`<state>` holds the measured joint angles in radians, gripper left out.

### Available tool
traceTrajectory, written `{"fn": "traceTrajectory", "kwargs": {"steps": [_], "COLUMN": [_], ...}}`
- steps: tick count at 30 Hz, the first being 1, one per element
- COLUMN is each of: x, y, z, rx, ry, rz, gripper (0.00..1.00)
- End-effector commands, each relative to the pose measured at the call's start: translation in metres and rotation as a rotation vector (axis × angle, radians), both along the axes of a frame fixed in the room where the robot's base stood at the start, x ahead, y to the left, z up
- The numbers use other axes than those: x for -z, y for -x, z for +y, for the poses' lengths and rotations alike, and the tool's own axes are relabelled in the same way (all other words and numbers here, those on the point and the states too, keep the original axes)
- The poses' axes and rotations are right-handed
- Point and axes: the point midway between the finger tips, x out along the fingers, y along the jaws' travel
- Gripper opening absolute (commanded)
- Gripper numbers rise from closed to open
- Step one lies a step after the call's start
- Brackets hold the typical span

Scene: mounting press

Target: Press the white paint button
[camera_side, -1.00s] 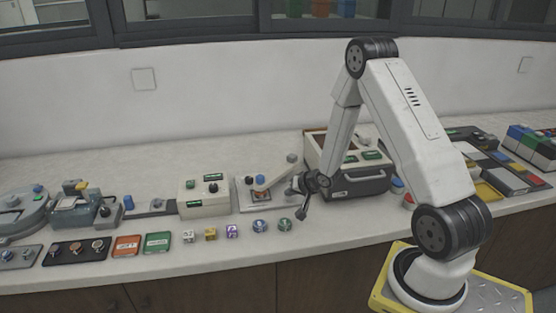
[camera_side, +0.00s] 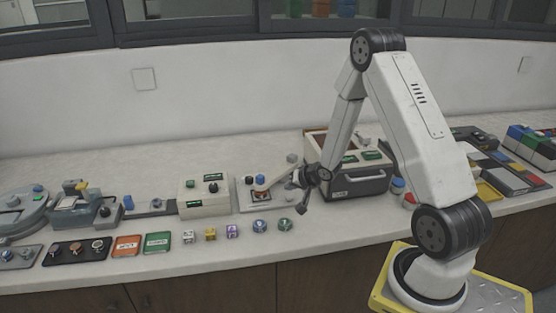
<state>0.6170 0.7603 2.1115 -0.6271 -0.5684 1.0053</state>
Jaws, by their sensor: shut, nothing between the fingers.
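My wrist covers part of the area behind the gripper. I cannot make out which control is the white paint button; it is too small to tell or hidden.
A cream control box (camera_side: 204,198) stands left of the press. A boxy machine with a dark drawer (camera_side: 358,188) stands behind my wrist. Several small coloured pieces, including a green one (camera_side: 285,224), line the front. Coloured blocks (camera_side: 530,144) sit far right.

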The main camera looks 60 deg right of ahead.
Motion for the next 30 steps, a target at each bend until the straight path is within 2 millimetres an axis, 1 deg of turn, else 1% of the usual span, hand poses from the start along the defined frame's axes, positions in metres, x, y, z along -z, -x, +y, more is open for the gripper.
{"fn": "traceTrajectory", "kwargs": {"steps": [16, 21, 30], "x": [-0.038, -0.043, -0.043], "y": [0.0, 0.001, 0.0], "z": [0.0, 0.0, 0.0], "rx": [0.001, 0.001, 0.001], "ry": [0.001, 0.0, 0.0], "rz": [-0.001, 0.002, 0.001], "gripper": [0.0, 0.0, 0.0]}}
